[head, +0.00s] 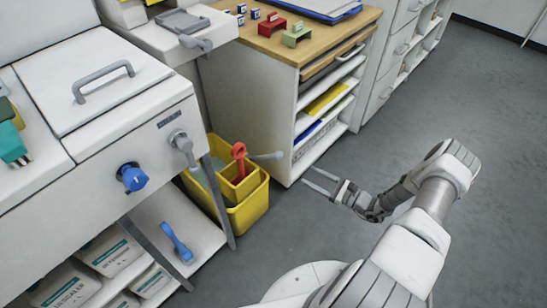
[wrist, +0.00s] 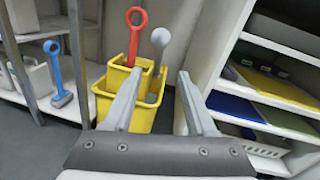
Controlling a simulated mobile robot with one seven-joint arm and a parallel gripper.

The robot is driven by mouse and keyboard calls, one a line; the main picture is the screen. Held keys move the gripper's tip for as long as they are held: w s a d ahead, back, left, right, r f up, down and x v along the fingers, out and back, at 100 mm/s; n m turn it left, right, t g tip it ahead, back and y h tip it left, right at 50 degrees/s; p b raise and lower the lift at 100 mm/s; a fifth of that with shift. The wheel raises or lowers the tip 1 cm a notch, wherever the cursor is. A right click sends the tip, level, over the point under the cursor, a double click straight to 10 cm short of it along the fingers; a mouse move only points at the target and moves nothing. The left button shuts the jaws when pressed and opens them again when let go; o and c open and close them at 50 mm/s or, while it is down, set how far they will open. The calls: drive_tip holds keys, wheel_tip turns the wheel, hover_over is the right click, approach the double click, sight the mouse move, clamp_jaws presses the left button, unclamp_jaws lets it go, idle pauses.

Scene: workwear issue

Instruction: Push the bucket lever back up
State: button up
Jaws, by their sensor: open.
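The yellow mop bucket (head: 250,212) stands on the floor beside the white bench, and it fills the middle of the wrist view (wrist: 143,118). A grey lever (head: 267,156) with a rounded end sticks out from its top to the right in the head view. The lever's round end (wrist: 160,38) shows just beyond the fingertips in the wrist view. A red looped handle (head: 239,152) rises from the bucket's yellow wringer. My gripper (head: 307,178) is open and empty, to the right of the bucket, apart from the lever. In the wrist view its fingers (wrist: 159,74) partly cover the bucket.
An open shelf unit (head: 296,120) with a wooden top stands close behind and right of the bucket. The bench's leg (head: 218,203) and lower shelf, with a blue tool (head: 177,243), are on the left. Grey floor (head: 400,110) is clear to the right.

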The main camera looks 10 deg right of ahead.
sight(273, 157)
drive_tip(key=b+x, duration=0.3)
drive_tip(key=x, duration=1.3)
clamp_jaws()
idle(0.8)
